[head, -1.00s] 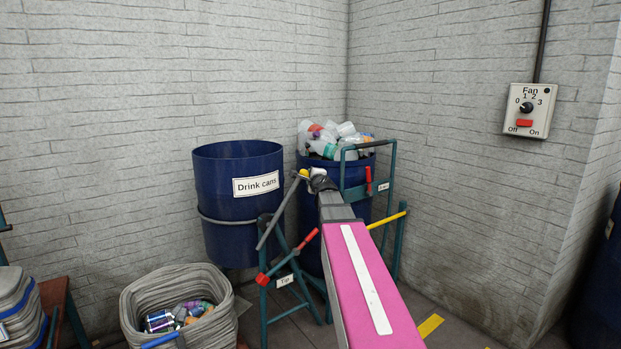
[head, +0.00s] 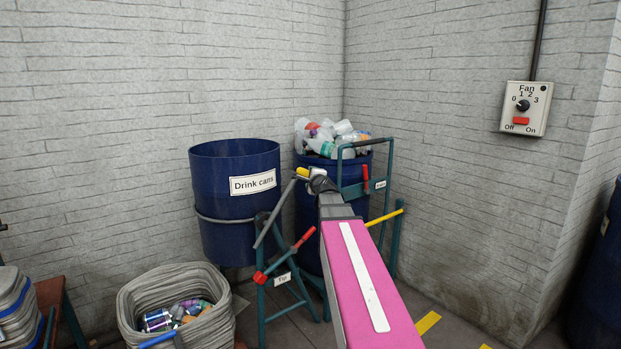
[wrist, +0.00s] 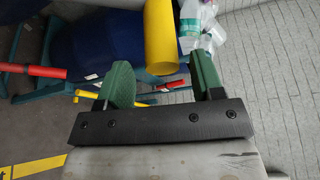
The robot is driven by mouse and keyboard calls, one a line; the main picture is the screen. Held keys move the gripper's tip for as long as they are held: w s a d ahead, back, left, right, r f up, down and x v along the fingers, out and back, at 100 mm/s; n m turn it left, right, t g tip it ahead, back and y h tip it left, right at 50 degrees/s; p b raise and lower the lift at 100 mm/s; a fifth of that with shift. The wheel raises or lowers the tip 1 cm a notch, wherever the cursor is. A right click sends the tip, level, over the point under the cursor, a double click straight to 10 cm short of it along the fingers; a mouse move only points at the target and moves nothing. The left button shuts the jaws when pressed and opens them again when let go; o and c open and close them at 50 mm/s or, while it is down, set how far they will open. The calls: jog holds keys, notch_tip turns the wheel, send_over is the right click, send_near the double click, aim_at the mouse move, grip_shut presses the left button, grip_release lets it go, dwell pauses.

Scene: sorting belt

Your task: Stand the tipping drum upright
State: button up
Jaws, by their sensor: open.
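The blue drum labelled "Drink cans" (head: 235,205) hangs in a grey ring on a green stand (head: 290,290) with a "Tip" label. It looks close to upright, with its open rim up; its inside is hidden. A grey bar (head: 272,217) on the stand slants up to a yellow grip (head: 302,172). A lever with red ends (head: 288,256) crosses the stand below it. My gripper (head: 312,175) is beside the yellow grip, right of the drum. In the wrist view the yellow grip (wrist: 160,40) appears between the open green fingers (wrist: 160,65), with gaps showing.
A second blue drum (head: 310,225), heaped with plastic bottles (head: 330,138), stands behind in another green frame (head: 391,165) with a yellow-ended bar (head: 385,218). A grey sack of cans (head: 130,300) is at front left. A fan switch (head: 526,108) is on the right wall.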

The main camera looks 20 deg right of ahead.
jog(key=s, duration=0.7)
jog(key=shift+s+r, duration=0.25)
jog(key=shift+s, duration=0.05)
jog(key=shift+a+f, duration=0.1)
jog(key=shift+a, duration=0.05)
jog(key=s+a+f+n+g+y, duration=0.1)
jog(key=s+a+f+n+g, duration=0.35)
jog(key=f, duration=0.55)
jog(key=s+a+f+n+g+y, duration=0.1)
jog(key=s+a+f+n+g, duration=0.25)
jog(key=f+n, duration=0.45)
jog(key=s+a+f+n+g+y, duration=0.1)
jog(key=s+a+f+n+g, duration=0.3)
jog(key=f, duration=0.8)
jog(key=s+a+f+n+g+h, duration=0.1)
jog(key=s+f+n+g+h, duration=0.1)
jog(key=s+f+n+g, duration=0.2)
jog(key=s+f+g, duration=0.1)
jog(key=s+f, duration=0.2)
jog(key=s, duration=0.3)
jog(key=shift+s+a+f, duration=0.15)
jog(key=shift+a+f, duration=0.1)
jog(key=shift+a, duration=0.1)
